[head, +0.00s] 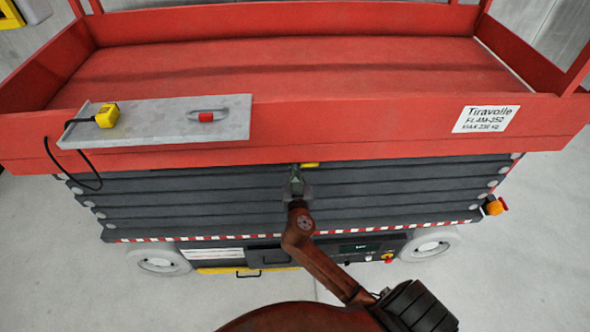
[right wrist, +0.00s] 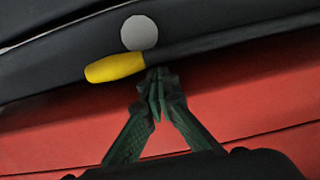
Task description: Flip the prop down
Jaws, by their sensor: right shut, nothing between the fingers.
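The prop shows as a short yellow bar (head: 310,165) under the platform's front edge, at the top of the dark folded lift sides. In the right wrist view the yellow bar (right wrist: 115,68) lies nearly level below a round grey disc (right wrist: 139,33). My right gripper (head: 296,169) is in front of the lift, just left of and below the yellow bar in the head view. In the right wrist view its green fingers (right wrist: 157,74) are closed together with nothing between them. Their tips are by the bar's right end; I cannot tell whether they touch it. My left gripper is out of view.
The red platform (head: 280,132) overhangs the dark lift sides (head: 190,205). A grey shelf (head: 165,125) on its edge holds a yellow box (head: 107,115) with a hanging black cable. Below are the base panel and white wheels (head: 432,244). Grey floor lies around.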

